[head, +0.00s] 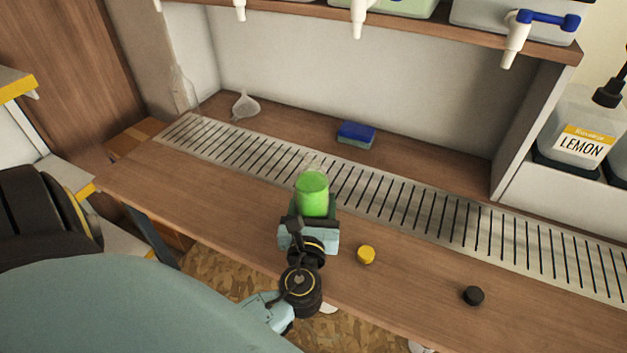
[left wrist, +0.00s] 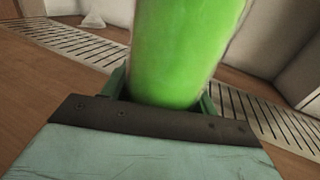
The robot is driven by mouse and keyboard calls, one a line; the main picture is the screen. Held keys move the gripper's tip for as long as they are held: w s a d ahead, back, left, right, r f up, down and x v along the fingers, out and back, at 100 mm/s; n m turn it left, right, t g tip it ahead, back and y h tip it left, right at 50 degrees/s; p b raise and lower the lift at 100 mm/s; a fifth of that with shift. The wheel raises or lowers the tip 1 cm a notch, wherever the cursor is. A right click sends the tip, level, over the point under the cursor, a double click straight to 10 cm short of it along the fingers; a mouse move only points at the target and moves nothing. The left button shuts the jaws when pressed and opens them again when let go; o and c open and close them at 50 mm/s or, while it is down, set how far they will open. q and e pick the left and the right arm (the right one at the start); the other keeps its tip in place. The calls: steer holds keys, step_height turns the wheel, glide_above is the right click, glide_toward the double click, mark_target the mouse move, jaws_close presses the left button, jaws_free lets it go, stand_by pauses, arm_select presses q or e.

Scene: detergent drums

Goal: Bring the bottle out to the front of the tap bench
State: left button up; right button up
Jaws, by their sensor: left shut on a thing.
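The bottle (head: 312,195) holds bright green liquid and has a clear upper part. It stands about upright at the middle of the tap bench (head: 230,205), near the front edge of the slotted drain grate (head: 235,150). My left gripper (head: 312,212) reaches in from the front and is shut on the bottle, low on its body. In the left wrist view the bottle (left wrist: 182,50) fills the middle, between the fingers (left wrist: 165,92); its top is out of frame. Whether its base touches the bench is hidden by my gripper. My right gripper is not in view.
A yellow cap (head: 366,254) and a black cap (head: 473,295) lie on the bench front, right of my left gripper. A blue-green sponge (head: 356,135) and a white funnel (head: 245,106) are behind the grate. White taps (head: 515,40) hang from the shelf above.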

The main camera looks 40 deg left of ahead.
arm_select(q)
steer(key=shift+r, duration=0.1)
steer(key=o, duration=1.5)
